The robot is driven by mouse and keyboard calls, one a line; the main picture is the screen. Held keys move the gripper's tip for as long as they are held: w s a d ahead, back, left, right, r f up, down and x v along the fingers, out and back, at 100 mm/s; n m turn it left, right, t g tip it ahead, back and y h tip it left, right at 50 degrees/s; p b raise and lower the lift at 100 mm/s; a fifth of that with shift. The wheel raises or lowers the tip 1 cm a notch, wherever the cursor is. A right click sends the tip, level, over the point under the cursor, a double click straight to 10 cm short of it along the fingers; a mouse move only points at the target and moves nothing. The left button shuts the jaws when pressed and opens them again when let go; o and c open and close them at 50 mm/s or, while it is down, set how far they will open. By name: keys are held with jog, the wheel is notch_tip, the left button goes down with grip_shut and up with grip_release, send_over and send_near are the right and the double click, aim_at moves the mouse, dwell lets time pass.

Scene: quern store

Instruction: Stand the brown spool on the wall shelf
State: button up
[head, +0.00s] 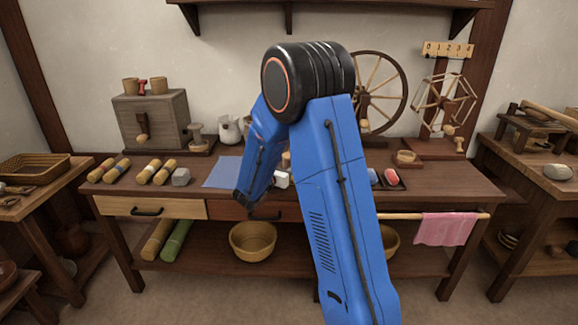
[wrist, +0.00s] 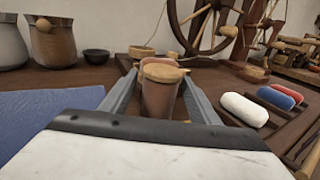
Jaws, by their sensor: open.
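The brown spool (wrist: 158,98), with a pale tan top, stands upright on the dark bench between the fingers of my gripper (wrist: 155,85) in the wrist view. The fingers are open on both sides of it; I cannot tell whether either touches it. A second brownish, round-topped thing (wrist: 150,62) shows partly behind it. In the head view my arm hides most of the spool and the fingers. The wall shelf (head: 340,3) runs along the top of the head view, with only its underside and brackets showing.
Jugs (wrist: 52,42) and a small dark bowl (wrist: 97,56) stand left of the fingers. A tray (wrist: 293,125) with white, blue and red rolls lies right. A spinning wheel (head: 378,92) stands behind. A blue cloth (head: 222,172) lies left on the bench.

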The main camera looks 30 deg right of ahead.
jog(key=shift+w+d, duration=0.1)
jog(key=shift+d, duration=0.05)
jog(key=shift+c, duration=0.4)
jog(key=c, duration=1.2)
jog(key=shift+r, duration=0.15)
